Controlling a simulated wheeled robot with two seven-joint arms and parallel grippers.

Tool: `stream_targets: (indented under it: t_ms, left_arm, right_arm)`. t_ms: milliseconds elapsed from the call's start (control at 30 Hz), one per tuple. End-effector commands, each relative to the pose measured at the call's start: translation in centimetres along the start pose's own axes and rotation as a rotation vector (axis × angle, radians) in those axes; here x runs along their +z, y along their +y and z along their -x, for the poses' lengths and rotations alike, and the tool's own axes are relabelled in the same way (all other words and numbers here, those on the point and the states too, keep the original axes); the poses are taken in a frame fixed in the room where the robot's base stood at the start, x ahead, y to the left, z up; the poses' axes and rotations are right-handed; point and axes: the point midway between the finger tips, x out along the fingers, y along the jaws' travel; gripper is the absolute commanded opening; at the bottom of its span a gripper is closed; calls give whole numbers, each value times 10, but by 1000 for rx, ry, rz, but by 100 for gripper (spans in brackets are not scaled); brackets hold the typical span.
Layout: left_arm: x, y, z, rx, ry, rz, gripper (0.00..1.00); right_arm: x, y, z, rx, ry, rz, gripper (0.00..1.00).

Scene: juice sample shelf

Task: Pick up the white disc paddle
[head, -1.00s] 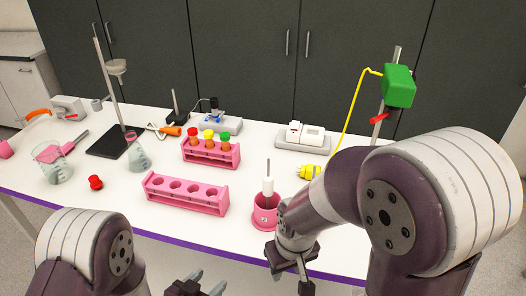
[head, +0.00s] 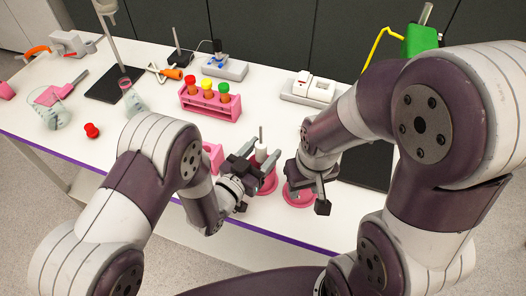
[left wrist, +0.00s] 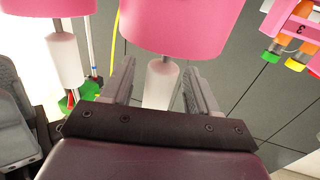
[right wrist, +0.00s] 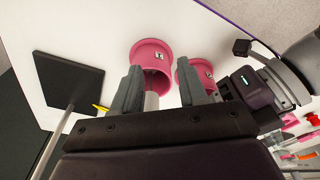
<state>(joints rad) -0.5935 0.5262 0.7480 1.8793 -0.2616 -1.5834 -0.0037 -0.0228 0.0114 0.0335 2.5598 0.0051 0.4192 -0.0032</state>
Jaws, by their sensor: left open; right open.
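Two pink cups stand side by side near the table's front edge. A white handle (head: 261,151) with a thin rod rises from the left cup (head: 269,183); it also shows in the left wrist view (left wrist: 160,82). My left gripper (head: 247,160) is open beside it, fingers on either side in the left wrist view. The right cup (head: 299,198) is partly behind my right gripper (head: 309,192), which is open; a white handle (right wrist: 152,101) shows between its fingers in the right wrist view. The cups hide the paddles' lower ends, so I cannot tell which has the white disc.
A pink rack (head: 209,102) with red, yellow and green capped tubes stands behind. Another pink rack (head: 213,154) is mostly hidden by my left arm. A white device (head: 308,89) and the stand's dark base (head: 368,164) are near my right arm. A red cap (head: 91,130) lies left.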

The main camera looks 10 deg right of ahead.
Motion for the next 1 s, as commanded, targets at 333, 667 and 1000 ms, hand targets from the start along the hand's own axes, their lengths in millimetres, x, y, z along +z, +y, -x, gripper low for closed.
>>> stream_targets:
  t_ms: [333, 667, 1000]
  left_arm:
    - [0, 0, -24, 0, -2, 1, 60]
    - [-1, 0, -24, 1, 0, 1, 1]
    - [-21, 0, -24, 1, 4, -1, 1]
  right_arm:
    - [0, 0, -1, 0, 0, 0, 43]
    - [0, 0, -1, 0, 0, 0, 43]
    - [0, 0, -3, 0, 0, 0, 43]
